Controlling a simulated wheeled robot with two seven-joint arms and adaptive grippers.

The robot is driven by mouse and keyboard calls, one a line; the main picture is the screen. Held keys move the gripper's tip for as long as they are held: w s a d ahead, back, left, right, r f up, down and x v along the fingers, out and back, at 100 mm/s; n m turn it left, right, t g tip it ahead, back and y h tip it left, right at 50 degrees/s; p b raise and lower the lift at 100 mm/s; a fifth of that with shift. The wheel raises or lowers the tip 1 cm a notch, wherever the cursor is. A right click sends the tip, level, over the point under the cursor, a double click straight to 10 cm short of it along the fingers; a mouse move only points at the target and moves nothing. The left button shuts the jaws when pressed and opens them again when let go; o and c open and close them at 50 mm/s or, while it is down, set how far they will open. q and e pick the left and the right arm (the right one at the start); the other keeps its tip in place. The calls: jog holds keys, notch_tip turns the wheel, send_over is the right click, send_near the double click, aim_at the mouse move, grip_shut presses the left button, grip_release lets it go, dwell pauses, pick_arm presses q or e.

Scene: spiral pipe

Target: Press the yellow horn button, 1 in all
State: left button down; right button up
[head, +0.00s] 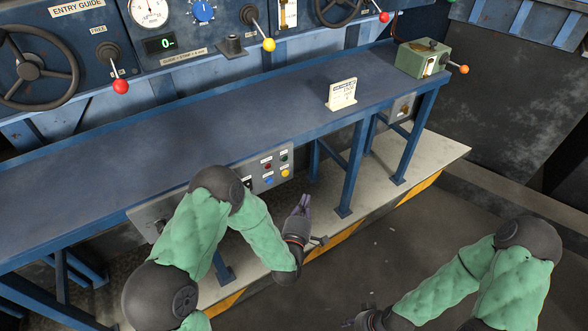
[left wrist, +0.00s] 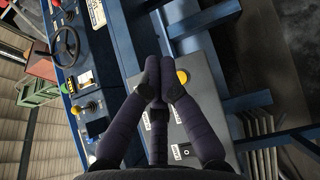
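The yellow horn button (head: 285,173) is at the lower right of a small grey control panel (head: 257,178) under the bench's front edge. It also shows in the left wrist view (left wrist: 183,76), just right of my fingertips. My left gripper (head: 305,200) is to the right of and below the button in the head view. In the left wrist view its fingers (left wrist: 160,66) are closed together, with nothing seen between them. Whether they touch the button cannot be told. My right gripper (head: 370,319) is low in the head view, dark and partly cut off.
A white card (head: 342,94) stands on the bench.

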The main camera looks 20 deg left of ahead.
aim_at(286, 173)
pick_arm(q)
jog(key=shift+a+r, duration=0.1)
jog(key=shift+r, duration=0.05)
jog(key=w+a+b, duration=0.1)
jog(key=w+a, duration=0.4)
jog(key=a, duration=0.1)
jog(key=shift+w+a, duration=0.25)
jog(key=shift+w, duration=0.15)
dwell(0.4)
jog(key=shift+w+a+b, duration=0.1)
jog(key=shift+w+b, duration=0.05)
jog(key=shift+b, duration=0.15)
dwell(1.1)
jog(key=shift+w+a, duration=0.15)
jog(key=shift+a, duration=0.05)
